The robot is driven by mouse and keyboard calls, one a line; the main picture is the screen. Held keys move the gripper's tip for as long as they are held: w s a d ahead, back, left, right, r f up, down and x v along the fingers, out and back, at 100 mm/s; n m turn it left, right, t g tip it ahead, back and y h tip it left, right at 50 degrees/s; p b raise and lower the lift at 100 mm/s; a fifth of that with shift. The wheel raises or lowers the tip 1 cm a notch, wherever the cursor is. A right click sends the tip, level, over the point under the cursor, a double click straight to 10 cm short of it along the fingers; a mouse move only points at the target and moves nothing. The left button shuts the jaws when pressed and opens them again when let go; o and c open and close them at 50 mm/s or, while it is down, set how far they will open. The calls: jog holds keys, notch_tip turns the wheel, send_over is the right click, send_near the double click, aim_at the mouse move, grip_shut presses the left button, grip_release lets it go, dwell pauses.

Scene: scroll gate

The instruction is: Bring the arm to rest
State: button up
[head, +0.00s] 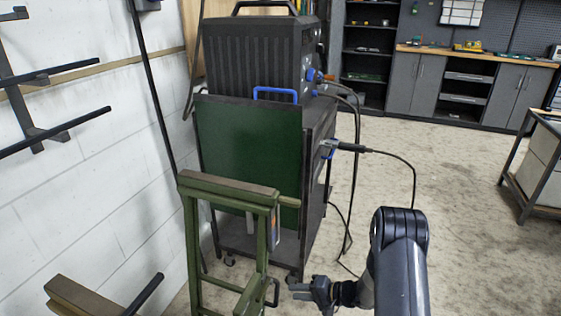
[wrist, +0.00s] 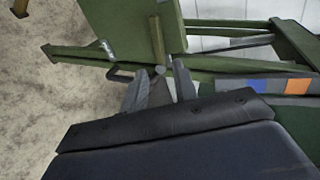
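My arm comes in at the lower right of the head view. My gripper (head: 299,291) points left, just right of a green metal gate or frame (head: 247,190) near the wall. A dark handle (head: 274,291) on the green frame is close to the fingertips. In the wrist view my gripper (wrist: 162,76) has its two fingers apart, with nothing held between them. The dark handle (wrist: 120,75) shows just beyond and left of the fingers. I cannot tell whether a finger touches the frame.
A black machine (head: 258,55) stands on a cart (head: 317,180) behind a dark green panel (head: 248,152). Cables hang at its right. Wall racks (head: 50,132) jut out at left. A grey bench frame (head: 535,165) stands at right. Open floor (head: 465,240) lies right of my arm.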

aim_at(265, 291)
jog(key=b+x, duration=0.1)
jog(key=x, duration=1)
jog(key=shift+s+f+b, duration=0.1)
jog(key=shift+f+b, duration=0.1)
jog(key=shift+b, duration=0.15)
jog(key=shift+f+n+b, duration=0.25)
jog(key=shift+n+b, duration=0.15)
jog(key=shift+b, duration=0.25)
jog(key=shift+d+r+t, duration=0.1)
jog(key=shift+t, duration=0.3)
